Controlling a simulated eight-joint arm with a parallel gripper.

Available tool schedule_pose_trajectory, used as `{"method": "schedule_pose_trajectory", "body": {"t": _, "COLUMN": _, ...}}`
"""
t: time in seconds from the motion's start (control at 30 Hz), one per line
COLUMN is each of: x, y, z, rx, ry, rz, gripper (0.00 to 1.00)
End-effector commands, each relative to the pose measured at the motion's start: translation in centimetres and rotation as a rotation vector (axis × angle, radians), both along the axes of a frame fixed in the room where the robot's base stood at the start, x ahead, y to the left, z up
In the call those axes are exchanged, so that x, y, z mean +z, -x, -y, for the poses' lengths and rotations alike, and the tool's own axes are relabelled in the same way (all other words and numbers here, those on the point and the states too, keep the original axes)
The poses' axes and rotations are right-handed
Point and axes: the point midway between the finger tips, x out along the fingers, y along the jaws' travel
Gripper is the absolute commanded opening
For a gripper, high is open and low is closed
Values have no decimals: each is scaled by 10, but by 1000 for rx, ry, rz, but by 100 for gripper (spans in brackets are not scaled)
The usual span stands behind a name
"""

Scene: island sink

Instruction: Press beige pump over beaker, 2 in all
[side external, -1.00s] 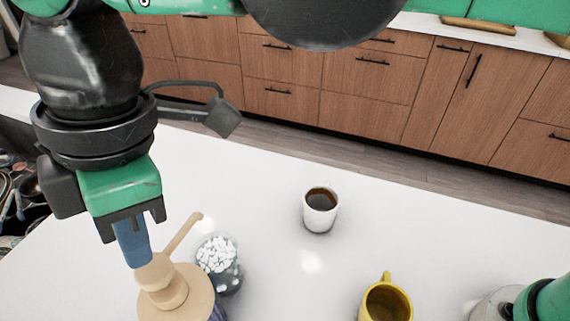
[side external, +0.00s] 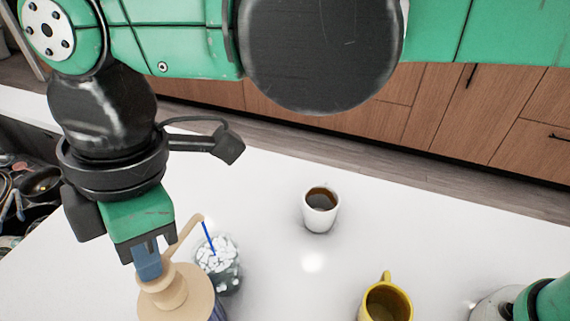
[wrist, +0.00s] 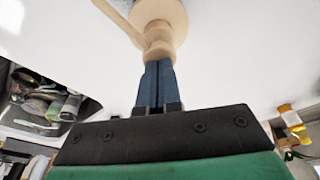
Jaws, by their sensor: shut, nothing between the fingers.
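The beige pump (side external: 174,290) sits on a bottle at the lower left of the side external view, its spout reaching up and right over the beaker (side external: 222,277). The beaker holds white cubes, and a blue stream (side external: 208,238) runs from the spout tip down into it. My gripper (side external: 150,275) is shut and empty, its blue fingertips at the top of the pump head. In the wrist view the closed fingers (wrist: 157,70) meet the pump head (wrist: 158,35). The bottle is mostly out of frame.
A white cup of dark liquid (side external: 320,208) stands right of the beaker. A yellow mug (side external: 386,300) is at the lower front. The white counter (side external: 275,220) is clear between them. A sink with dishes (side external: 40,185) lies at the far left.

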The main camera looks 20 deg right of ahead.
Motion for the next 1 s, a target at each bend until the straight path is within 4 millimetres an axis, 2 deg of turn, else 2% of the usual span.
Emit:
{"method": "schedule_pose_trajectory", "body": {"t": 0.3, "x": -12, "y": 0, "z": 0, "rx": 0, "ry": 0, "rz": 0, "gripper": 0}}
{"method": "schedule_pose_trajectory", "body": {"t": 0.53, "x": -11, "y": 0, "z": 0, "rx": 0, "ry": 0, "rz": 0, "gripper": 0}}
{"method": "schedule_pose_trajectory", "body": {"t": 1.0, "x": 17, "y": 0, "z": 0, "rx": 0, "ry": 0, "rz": 0, "gripper": 0}}
